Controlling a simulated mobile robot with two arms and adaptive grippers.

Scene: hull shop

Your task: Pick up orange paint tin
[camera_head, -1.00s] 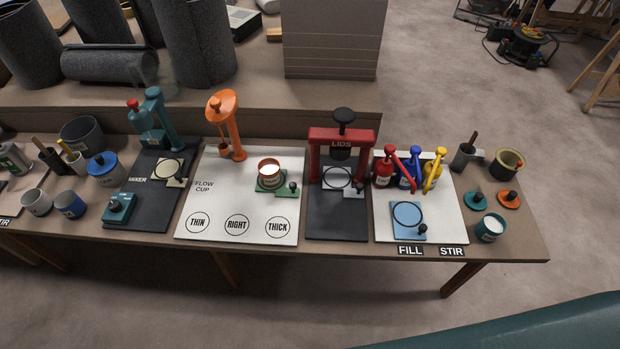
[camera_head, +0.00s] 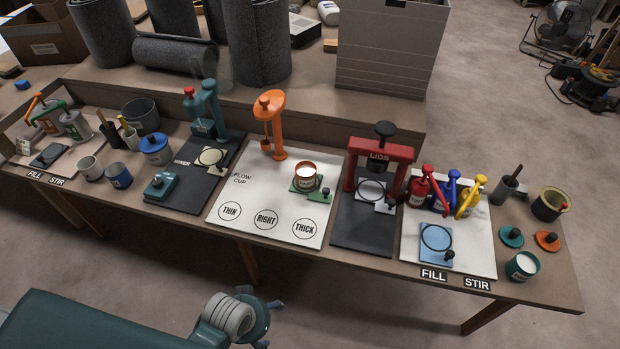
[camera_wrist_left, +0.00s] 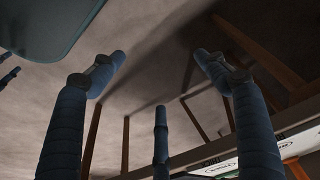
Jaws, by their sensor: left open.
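An orange-brown paint tin (camera_head: 305,176), open and with white paint inside, stands upright on a green pad (camera_head: 320,196) on the white flow cup board (camera_head: 262,197). My left gripper (camera_head: 268,314) is low in the head view, in front of the table's front edge and well apart from the tin. In the left wrist view its fingers (camera_wrist_left: 160,80) are spread, with nothing between them. The tin is not clear in the left wrist view. My right gripper does not show.
An orange flow cup stand (camera_head: 278,135) rises behind the tin. A red lid press (camera_head: 380,150) stands to its right and a teal mixer (camera_head: 205,110) to its left. The board's front part with the printed circles is clear.

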